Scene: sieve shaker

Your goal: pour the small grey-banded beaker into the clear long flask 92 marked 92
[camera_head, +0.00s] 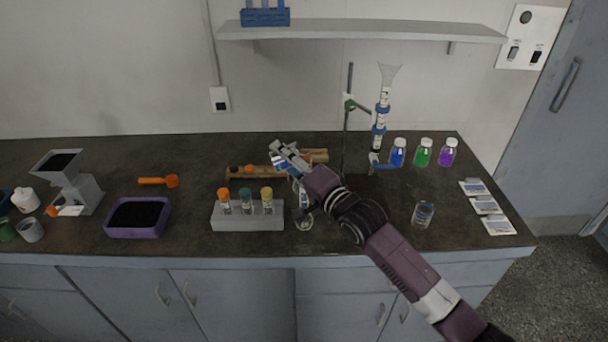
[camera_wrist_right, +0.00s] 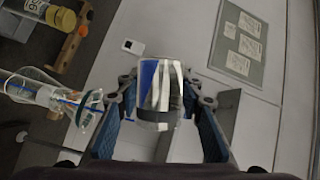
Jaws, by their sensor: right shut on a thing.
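My right gripper (camera_head: 284,156) is shut on the small beaker, above the back middle of the bench. In the right wrist view the beaker (camera_wrist_right: 158,90) sits between the blue finger pads, with a dark grey band, blue and white inside or behind its glass. In the head view the fingers mostly hide it. A clear long flask (camera_head: 303,222) stands on the bench below my right wrist, partly hidden by it. A clear long-necked flask also shows at the left of the right wrist view (camera_wrist_right: 48,94); its number is not readable. My left gripper is out of view.
A grey rack (camera_head: 246,222) with several capped vials stands left of the flask. A wooden rack (camera_head: 240,174) lies behind. A retort stand (camera_head: 347,120) with a burette is close right. Another glass (camera_head: 423,213) and three coloured bottles (camera_head: 424,154) stand further right.

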